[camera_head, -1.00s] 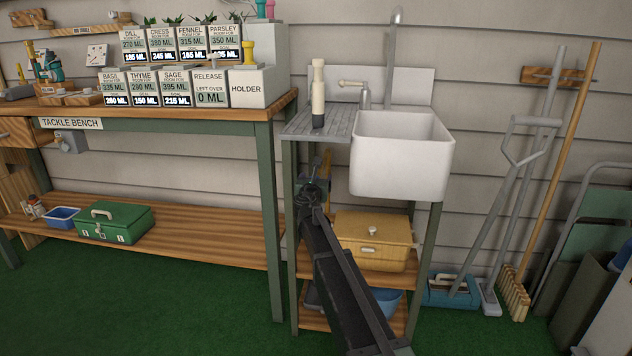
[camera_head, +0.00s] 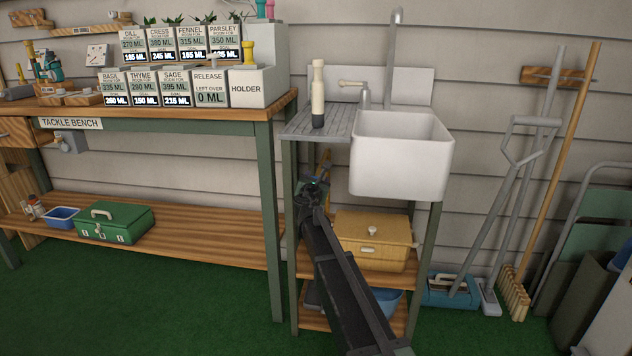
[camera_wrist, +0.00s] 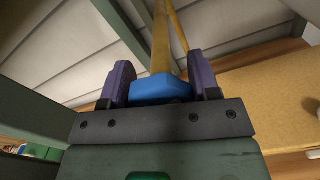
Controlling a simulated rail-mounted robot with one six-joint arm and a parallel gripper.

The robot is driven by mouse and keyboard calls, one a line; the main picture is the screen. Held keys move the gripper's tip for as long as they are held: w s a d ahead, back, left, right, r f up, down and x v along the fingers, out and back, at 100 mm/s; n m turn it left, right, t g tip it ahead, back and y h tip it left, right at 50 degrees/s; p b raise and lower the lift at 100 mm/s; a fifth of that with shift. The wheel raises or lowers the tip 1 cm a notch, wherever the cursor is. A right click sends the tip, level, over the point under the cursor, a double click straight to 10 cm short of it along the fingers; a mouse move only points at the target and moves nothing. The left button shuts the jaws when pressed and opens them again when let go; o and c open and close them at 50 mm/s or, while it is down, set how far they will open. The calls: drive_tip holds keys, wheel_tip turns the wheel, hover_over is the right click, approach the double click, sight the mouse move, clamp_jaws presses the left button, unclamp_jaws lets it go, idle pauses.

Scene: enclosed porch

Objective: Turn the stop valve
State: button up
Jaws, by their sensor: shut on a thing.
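The stop valve shows in the wrist view as a blue handle (camera_wrist: 160,88) in front of a yellow pipe (camera_wrist: 163,42). My gripper (camera_wrist: 162,84) has its two purple fingers on either side of the blue handle, shut on it. In the head view my gripper (camera_head: 316,184) is under the draining board, beside the left legs of the sink stand. The yellow pipe shows just above it there, and my arm hides most of the valve.
The white sink (camera_head: 400,155) and ridged draining board (camera_head: 318,122) are above my gripper. A wooden box (camera_head: 372,242) stands on the shelf close to the right. The tackle bench (camera_head: 190,122) is at the left. Green floor lies open in front.

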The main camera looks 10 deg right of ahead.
drive_tip(key=o, duration=0.9)
drive_tip(key=v, duration=1.1)
drive_tip(key=shift+d, duration=0.1)
